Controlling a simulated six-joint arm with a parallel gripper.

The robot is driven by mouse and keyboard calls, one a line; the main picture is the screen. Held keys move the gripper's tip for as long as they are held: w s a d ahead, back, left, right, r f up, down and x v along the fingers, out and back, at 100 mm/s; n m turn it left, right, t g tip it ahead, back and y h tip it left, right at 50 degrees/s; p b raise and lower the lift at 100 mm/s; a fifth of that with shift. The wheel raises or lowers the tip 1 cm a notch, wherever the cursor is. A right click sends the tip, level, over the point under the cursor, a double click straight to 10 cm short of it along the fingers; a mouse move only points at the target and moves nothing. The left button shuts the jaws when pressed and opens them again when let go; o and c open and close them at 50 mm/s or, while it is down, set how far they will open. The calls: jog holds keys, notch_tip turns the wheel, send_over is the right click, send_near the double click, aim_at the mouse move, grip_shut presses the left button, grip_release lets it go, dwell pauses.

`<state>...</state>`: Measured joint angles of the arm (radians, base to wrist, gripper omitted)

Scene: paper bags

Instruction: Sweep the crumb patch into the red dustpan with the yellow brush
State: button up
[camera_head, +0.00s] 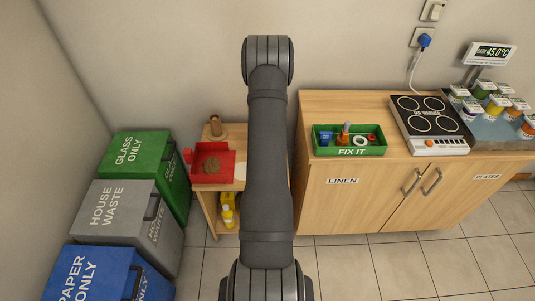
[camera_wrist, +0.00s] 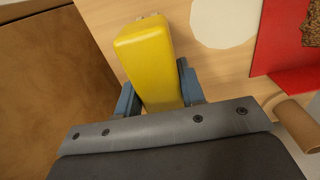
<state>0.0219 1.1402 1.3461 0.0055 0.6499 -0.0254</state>
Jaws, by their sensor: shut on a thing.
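The yellow brush (camera_wrist: 146,50) is a rounded yellow block between the two blue fingers of my gripper (camera_wrist: 158,92) in the wrist view. My gripper is shut on it, over a light wooden top. The red dustpan (camera_head: 227,160) lies on the small wooden shelf unit, left of my arm in the head view. It also shows at the wrist view's right edge (camera_wrist: 278,40), apart from the brush. The brown crumb patch (camera_head: 211,166) appears within the dustpan's red outline; its rough texture shows in the wrist view's corner (camera_wrist: 312,24). My arm hides gripper and brush in the head view.
A pale round patch (camera_wrist: 225,18) lies between brush and dustpan. A brown cardboard tube (camera_wrist: 296,122) stands near the dustpan. Yellow bottles (camera_head: 228,212) are on the lower shelf. Green (camera_head: 140,158), grey and blue bins stand left; a cabinet (camera_head: 365,200) with a green tray stands right.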

jog(key=shift+f, duration=0.2)
jog(key=shift+f, duration=1.2)
jog(key=shift+a, duration=0.15)
jog(key=shift+a+r, duration=0.15)
jog(key=shift+a, duration=1.1)
jog(key=shift+a+f, duration=0.2)
jog(key=shift+a, duration=1.35)
jog(key=shift+a+r, duration=0.15)
jog(key=shift+a, duration=2.35)
jog(key=shift+a+f, duration=0.25)
jog(key=shift+a, duration=0.1)
